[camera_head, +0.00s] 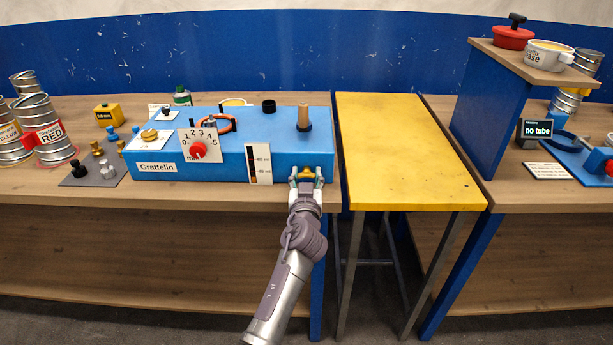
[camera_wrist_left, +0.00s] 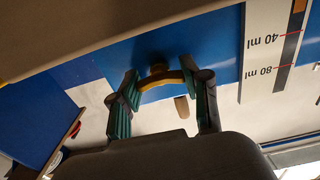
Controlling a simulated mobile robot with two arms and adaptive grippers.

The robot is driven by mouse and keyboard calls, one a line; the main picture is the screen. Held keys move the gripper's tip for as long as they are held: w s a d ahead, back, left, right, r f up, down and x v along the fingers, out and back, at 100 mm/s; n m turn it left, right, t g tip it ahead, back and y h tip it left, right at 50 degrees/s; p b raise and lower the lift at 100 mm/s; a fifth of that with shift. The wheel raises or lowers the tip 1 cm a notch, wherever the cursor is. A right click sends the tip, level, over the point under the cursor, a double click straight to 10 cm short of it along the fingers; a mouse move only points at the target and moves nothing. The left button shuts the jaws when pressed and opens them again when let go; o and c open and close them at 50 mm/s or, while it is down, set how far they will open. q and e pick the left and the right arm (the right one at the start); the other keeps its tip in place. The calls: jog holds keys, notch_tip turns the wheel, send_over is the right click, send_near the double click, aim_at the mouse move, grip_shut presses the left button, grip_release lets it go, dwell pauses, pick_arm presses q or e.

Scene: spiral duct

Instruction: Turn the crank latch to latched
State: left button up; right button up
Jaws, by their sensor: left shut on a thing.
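The crank latch (camera_head: 307,173) is a small yellow piece on the right end of the blue Grattelin box's front face. In the left wrist view the crank latch (camera_wrist_left: 166,79) is a curved yellow bar on a dark round hub, with a tan peg (camera_wrist_left: 182,107) beside it. My right gripper is not in view.
The blue box (camera_head: 220,165) carries a dial (camera_head: 199,149), an orange ring (camera_head: 217,123), a tan-handled plug (camera_head: 304,117) and a millilitre gauge (camera_head: 259,164). A yellow table (camera_head: 405,150) stands close on the right, clear on top. Cans (camera_head: 42,128) stand far left.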

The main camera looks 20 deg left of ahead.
pick_arm(q)
jog(key=shift+m, duration=0.4)
jog(key=m, duration=0.2)
jog(key=shift+m, duration=0.4)
jog(key=m, duration=0.4)
jog(key=shift+m, duration=0.3)
jog(key=m, duration=0.4)
jog(key=shift+p, duration=0.3)
jog(key=shift+d+m+p, duration=0.1)
jog(key=shift+m+p, duration=0.45)
jog(key=shift+m, duration=1.95)
jog(key=o, duration=1.2)
jog(key=shift+c, duration=0.2)
jog(key=shift+f, duration=0.1)
